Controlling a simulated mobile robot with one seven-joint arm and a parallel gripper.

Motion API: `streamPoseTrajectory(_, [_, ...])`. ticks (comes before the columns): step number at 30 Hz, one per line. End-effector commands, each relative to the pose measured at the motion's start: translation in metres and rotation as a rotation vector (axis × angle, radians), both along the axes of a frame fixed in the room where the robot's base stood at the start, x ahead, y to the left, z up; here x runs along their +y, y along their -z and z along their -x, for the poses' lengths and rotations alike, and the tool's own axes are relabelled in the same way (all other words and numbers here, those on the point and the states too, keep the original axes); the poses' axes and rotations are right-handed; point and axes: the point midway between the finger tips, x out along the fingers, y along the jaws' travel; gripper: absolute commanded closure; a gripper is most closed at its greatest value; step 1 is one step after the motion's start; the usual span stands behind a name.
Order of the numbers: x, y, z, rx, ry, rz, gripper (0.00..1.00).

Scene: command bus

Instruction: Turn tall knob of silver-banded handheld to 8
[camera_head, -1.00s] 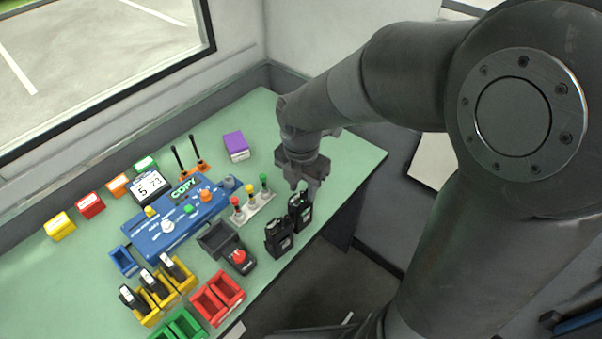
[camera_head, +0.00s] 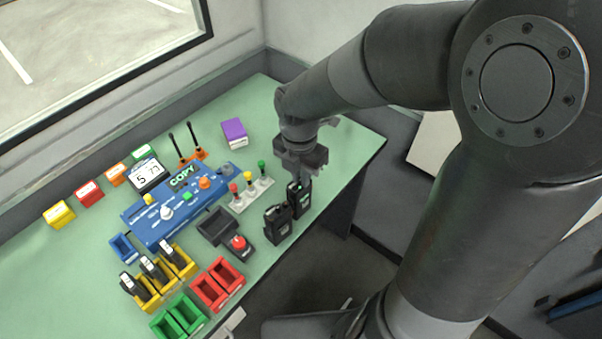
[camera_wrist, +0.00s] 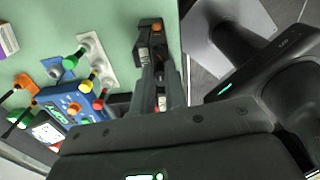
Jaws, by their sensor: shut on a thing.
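Two black handhelds stand at the table's right edge: a rear one (camera_head: 300,204) and a front one (camera_head: 277,226). The silver band is too small to make out on either. My gripper (camera_head: 303,181) points down onto the top of the rear handheld, with its jaws shut on what appears to be the tall knob there. The fingers hide that knob, and its number cannot be read. In the wrist view my fingers reach up the middle, against a dark device with an orange part (camera_wrist: 157,28).
A stand with red, yellow and green lamps (camera_head: 250,194) is just left of the handhelds. A blue console (camera_head: 182,212), a dark tray (camera_head: 216,226) and a red button box (camera_head: 240,246) lie further left. The table is clear behind and right of the gripper.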

Motion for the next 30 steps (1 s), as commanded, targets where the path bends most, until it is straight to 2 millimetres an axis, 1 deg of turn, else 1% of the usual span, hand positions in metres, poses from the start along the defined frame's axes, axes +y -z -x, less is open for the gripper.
streamPoseTrajectory(7, [0.0000,-0.0001,0.0000,0.000,0.014,0.000,1.00])
streamPoseTrajectory(11, [0.0004,-0.0001,0.0002,0.001,0.056,0.001,1.00])
streamPoseTrajectory(24, [0.0003,0.0002,0.0002,0.001,0.342,0.001,1.00])
streamPoseTrajectory(30, [0.0005,0.0003,0.0003,0.002,0.447,0.001,1.00])
